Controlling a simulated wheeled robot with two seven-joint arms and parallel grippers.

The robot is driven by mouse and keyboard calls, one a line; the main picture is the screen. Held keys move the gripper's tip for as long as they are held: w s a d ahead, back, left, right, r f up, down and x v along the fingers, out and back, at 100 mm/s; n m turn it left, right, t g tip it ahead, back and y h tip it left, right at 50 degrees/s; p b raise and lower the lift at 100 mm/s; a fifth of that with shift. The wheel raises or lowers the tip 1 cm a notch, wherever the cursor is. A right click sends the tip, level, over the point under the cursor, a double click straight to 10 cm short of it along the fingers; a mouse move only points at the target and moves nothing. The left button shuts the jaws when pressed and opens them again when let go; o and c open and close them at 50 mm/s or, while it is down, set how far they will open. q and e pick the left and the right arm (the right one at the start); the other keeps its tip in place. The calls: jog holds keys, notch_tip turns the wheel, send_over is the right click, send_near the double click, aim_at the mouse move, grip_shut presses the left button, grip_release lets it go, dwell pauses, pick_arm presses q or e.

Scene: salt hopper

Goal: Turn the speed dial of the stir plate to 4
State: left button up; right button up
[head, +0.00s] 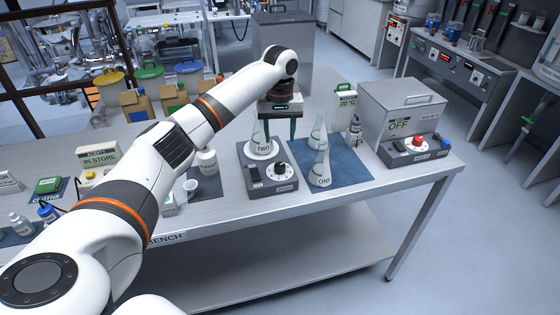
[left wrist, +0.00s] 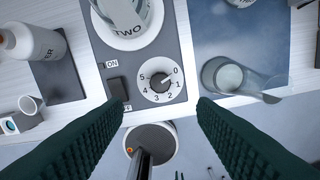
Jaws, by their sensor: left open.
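The grey stir plate (head: 272,182) stands near the bench's front edge, with flask TWO (head: 263,141) on its round white top. Its black speed dial (head: 281,169) is on the front right. In the left wrist view the dial (left wrist: 158,80) has a scale from 0 to 5; its white mark appears to point to the upper right, near 0. A dark rocker switch (left wrist: 118,88) between ON and OFF is left of it. My left gripper (head: 280,131) is open and empty above the plate; in the wrist view its fingers are spread either side of the dial, apart from it.
Flask ONE (head: 320,168) and another flask (head: 318,133) stand on a blue mat (head: 350,173) right of the plate. A grey box marked OFF (head: 402,110) is further right. A white bottle (head: 207,161) and a white cup (head: 190,189) stand left of the plate.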

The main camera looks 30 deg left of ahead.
aim_at(280, 166)
pick_arm(q)
notch_tip(280, 166, down, 11)
jog(key=shift+r+p, duration=0.2)
jog(key=shift+p, duration=0.85)
jog(key=c, duration=1)
